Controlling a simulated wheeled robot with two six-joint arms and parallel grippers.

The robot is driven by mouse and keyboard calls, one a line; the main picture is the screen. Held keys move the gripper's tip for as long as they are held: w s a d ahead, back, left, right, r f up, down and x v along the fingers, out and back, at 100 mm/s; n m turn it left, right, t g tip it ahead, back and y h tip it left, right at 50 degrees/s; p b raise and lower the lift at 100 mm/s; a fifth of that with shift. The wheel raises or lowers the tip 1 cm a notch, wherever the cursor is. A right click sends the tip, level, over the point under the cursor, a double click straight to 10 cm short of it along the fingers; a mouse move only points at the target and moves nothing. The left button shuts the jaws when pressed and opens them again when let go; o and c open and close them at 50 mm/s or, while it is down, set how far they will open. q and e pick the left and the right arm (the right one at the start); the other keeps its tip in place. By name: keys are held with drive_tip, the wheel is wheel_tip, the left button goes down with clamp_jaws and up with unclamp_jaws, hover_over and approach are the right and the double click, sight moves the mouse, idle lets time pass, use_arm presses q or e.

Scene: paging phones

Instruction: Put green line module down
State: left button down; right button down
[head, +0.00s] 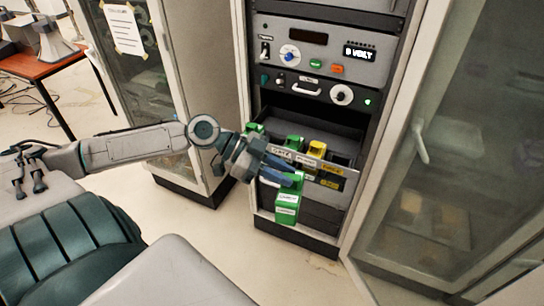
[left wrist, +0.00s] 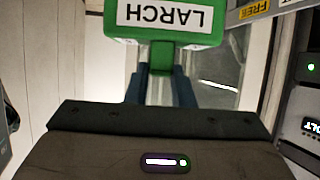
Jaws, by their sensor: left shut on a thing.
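My left gripper (head: 288,172) is shut on a green line module (head: 287,205), which hangs below the fingers in front of the rack's open drawer. In the left wrist view this green module (left wrist: 165,48) shows a white label reading LARCH, upside down there, and the fingers (left wrist: 162,85) close on its narrow green stem. More green modules (head: 293,143) and a yellow module (head: 316,149) stand in the drawer (head: 341,160). The gripper and arm partly hide the drawer's left side. My right gripper is not in view.
The drawer's front carries white and yellow labels (head: 331,183). Above it are rack panels (head: 320,62) with knobs, buttons and a lit display. An open glass door (head: 450,150) stands at right. A cabinet (head: 190,60) stands at left. Floor in front is clear.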

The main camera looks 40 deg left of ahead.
sight(296, 195)
use_arm(q)
drive_tip(key=f, duration=0.1)
drive_tip(key=d+f+b, duration=0.1)
drive_tip(key=f, duration=0.1)
drive_tip(key=shift+t, duration=0.4)
drive_tip(key=shift+n+t+y, duration=0.4)
drive_tip(key=shift+n+t, duration=0.1)
drive_tip(key=shift+n, duration=0.3)
drive_tip(key=f+b, duration=0.1)
drive_tip(key=w+d+f, duration=0.1)
drive_tip(key=f, duration=0.1)
drive_tip(key=w+d+f+b, duration=0.1)
drive_tip(key=shift+f+b, duration=0.3)
drive_tip(key=w+d+f+n+t+y+b, duration=0.5)
drive_tip(key=w+f+n+y+b, duration=0.2)
drive_tip(key=n+y, duration=0.3)
drive_tip(key=shift+w+d+f+n+t+b, duration=0.2)
drive_tip(key=shift+w+f+n+t+b, duration=0.15)
drive_tip(key=shift+w, duration=0.5)
drive_tip(key=shift+d+n+y, duration=0.1)
drive_tip(key=shift+n+y, duration=0.15)
drive_tip(key=shift+y, duration=0.15)
